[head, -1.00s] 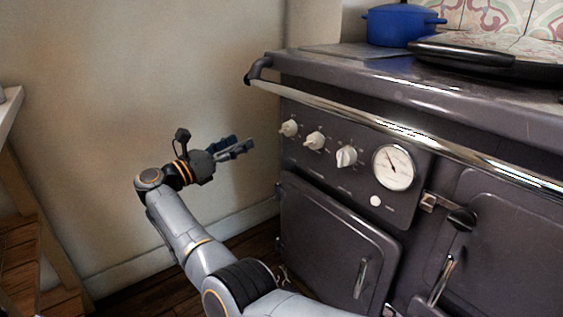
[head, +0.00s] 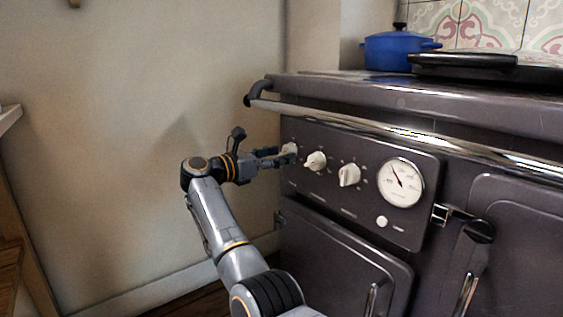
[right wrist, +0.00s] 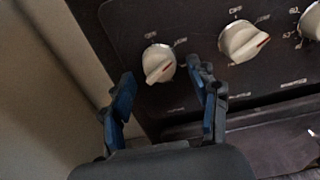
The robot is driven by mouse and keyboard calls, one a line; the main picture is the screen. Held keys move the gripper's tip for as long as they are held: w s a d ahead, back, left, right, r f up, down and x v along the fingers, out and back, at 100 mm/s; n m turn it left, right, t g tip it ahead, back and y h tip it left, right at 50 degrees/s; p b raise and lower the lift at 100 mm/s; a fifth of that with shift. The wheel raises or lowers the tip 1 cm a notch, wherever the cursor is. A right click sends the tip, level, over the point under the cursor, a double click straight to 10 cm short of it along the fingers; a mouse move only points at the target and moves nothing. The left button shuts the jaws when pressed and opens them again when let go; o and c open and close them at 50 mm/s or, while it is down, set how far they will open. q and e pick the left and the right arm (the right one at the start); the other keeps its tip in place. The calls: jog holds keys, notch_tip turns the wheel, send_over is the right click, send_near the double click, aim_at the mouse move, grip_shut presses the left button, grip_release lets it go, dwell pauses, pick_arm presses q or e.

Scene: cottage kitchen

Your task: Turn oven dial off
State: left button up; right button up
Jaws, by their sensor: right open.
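Three cream dials sit in a row on the dark oven's front panel (head: 330,205): a left dial (head: 290,148), a middle dial (head: 315,161) and a right dial (head: 349,175). My right gripper (head: 277,157) is level with the left dial, its fingers pointing at it. In the right wrist view the open gripper (right wrist: 161,78) has one finger to each side of the left dial (right wrist: 159,63). The middle dial (right wrist: 243,41) is just right of the right finger.
A round gauge (head: 400,182) and a small white button (head: 382,221) are right of the dials. A chrome rail (head: 400,133) runs above the panel. A blue pot (head: 398,50) stands on top. The wall is close on the left.

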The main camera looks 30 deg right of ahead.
jog(key=shift+d, duration=0.65)
